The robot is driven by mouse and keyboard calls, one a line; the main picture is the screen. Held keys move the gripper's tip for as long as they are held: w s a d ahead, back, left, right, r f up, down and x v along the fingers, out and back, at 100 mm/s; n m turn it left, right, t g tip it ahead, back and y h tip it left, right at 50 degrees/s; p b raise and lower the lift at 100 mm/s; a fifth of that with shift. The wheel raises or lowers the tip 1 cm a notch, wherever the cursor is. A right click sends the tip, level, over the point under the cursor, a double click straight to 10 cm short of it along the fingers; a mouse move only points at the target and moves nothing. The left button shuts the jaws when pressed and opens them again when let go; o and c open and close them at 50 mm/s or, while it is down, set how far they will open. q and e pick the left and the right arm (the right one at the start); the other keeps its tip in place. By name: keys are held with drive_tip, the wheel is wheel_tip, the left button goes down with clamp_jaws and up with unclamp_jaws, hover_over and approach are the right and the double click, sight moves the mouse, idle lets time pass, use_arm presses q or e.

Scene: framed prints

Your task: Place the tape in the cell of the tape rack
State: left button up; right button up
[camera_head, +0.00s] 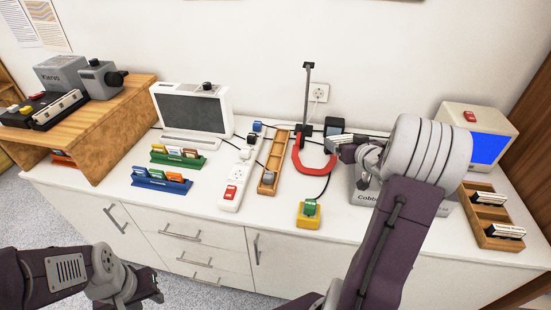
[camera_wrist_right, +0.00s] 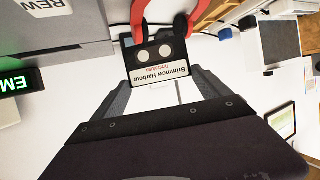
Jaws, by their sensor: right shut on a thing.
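My right gripper (camera_wrist_right: 165,90) is shut on a black tape (camera_wrist_right: 160,55) with a white label reading "Brimmow Harbour". In the head view the right gripper (camera_head: 345,147) is above the worktop, near a red horseshoe-shaped thing (camera_head: 299,160); the tape is small and partly hidden there. The wooden tape rack (camera_head: 494,213) is at the right end of the worktop. It holds two tapes, one further back (camera_head: 487,198) and one at the front (camera_head: 505,231), with bare wood between them. My left gripper (camera_head: 148,292) is low at left, in front of the cabinet; its fingers are unclear.
A grey machine (camera_head: 362,198) marked "Cobb..." lies partly behind my right arm. A blue-screened monitor (camera_head: 485,135) stands behind the rack. Power strip (camera_head: 236,180), narrow wooden tray (camera_head: 270,180), yellow box (camera_head: 308,215) and green (camera_head: 178,158) and blue (camera_head: 160,182) holders occupy the worktop.

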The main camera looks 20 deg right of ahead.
drive_tip(key=w+a+f+b, duration=0.1)
drive_tip(key=w+f, duration=0.2)
drive_tip(key=w+a+f+b, duration=0.2)
drive_tip(key=w+f, duration=0.1)
drive_tip(key=f, duration=0.1)
drive_tip(key=w+a+f+b, duration=0.1)
drive_tip(key=w+f+b, duration=0.1)
drive_tip(key=w+f, duration=0.1)
drive_tip(key=shift+w+a+f, duration=0.2)
drive_tip(key=shift+w+a, duration=0.05)
drive_tip(key=shift+w, duration=0.1)
drive_tip(key=shift+f, duration=0.2)
drive_tip(key=shift+r, duration=0.15)
